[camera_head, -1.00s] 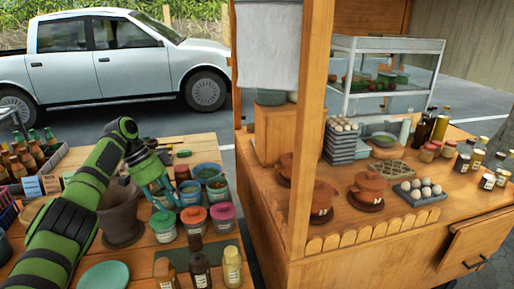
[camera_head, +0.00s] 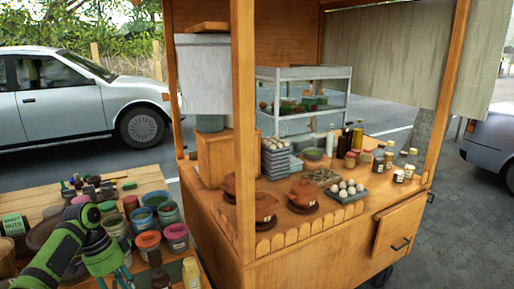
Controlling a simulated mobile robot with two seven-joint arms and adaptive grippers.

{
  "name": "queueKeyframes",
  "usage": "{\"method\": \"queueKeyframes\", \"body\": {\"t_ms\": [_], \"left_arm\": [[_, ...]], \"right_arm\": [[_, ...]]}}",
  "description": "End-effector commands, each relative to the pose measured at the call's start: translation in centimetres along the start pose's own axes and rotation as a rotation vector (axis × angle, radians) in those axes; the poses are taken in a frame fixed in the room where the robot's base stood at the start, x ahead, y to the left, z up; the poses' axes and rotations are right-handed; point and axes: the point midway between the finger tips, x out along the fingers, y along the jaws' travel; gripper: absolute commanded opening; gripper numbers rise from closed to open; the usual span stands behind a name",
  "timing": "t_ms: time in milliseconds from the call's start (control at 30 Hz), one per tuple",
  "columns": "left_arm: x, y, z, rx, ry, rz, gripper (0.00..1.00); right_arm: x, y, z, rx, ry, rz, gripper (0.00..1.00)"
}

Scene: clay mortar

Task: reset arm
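My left arm comes in from the lower left. Its gripper (camera_head: 116,278) points down beside the jars, at the bottom edge of the camera_head view. Its teal fingers are partly cut off by the edge, so whether they are open or shut does not show. A dark brown rounded clay piece (camera_head: 42,234), likely the mortar, stands on the left table behind my arm and is mostly hidden by it. My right gripper is out of view.
Several colored jars (camera_head: 147,240) crowd the left table right beside the gripper. The wooden cart (camera_head: 246,190) with a post stands to the right, holding clay pots (camera_head: 303,194), an egg tray (camera_head: 347,192) and bottles (camera_head: 357,135). Paved ground lies at right.

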Motion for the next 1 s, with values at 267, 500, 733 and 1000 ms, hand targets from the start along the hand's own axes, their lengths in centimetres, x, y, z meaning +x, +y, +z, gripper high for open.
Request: {"method": "queueKeyframes", "body": {"t_ms": [267,500,733,1000], "left_arm": [[13.2,6.8,-1.1,-0.007,-0.119,-0.064,0.37],[21.1,16.4,-0.9,-0.125,-0.064,-0.166,0.37],[22.1,23.8,0.9,-0.344,0.049,-0.263,0.37],[20.4,27.8,3.3,-0.538,0.124,-0.338,0.37]], "right_arm": [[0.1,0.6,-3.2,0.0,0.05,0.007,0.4],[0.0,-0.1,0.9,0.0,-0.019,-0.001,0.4],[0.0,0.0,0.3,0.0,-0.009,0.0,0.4],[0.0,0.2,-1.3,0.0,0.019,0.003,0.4]]}}
